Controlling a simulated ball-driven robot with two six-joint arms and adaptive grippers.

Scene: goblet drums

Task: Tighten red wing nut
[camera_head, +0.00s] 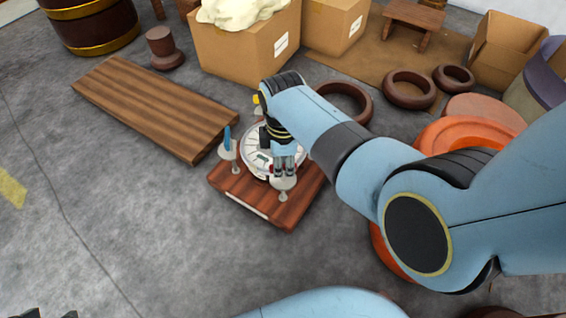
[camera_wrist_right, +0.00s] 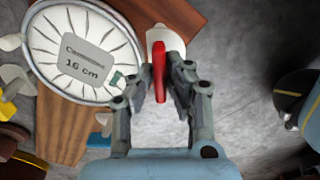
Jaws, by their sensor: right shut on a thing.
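The red wing nut (camera_wrist_right: 159,70) stands upright between the two fingers of my right gripper (camera_wrist_right: 161,90) in the right wrist view. My right gripper is shut on it. In the head view my right gripper (camera_head: 284,174) points down at the near edge of the white drum head (camera_head: 247,160) and mostly hides the nut. The drum head also shows in the wrist view (camera_wrist_right: 48,48), with a grey label reading 16 cm. A blue wing nut (camera_head: 227,137) and a yellow one (camera_head: 256,100) stand around the drum. Dark tips at the lower left may be my left gripper (camera_head: 48,314).
The drum sits on a wooden board (camera_head: 236,188) on the grey floor. A larger plank (camera_head: 155,105) lies to the left. Cardboard boxes (camera_head: 235,55), brown rings (camera_head: 408,90) and an orange round thing (camera_head: 440,135) stand behind and right. The floor at front left is clear.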

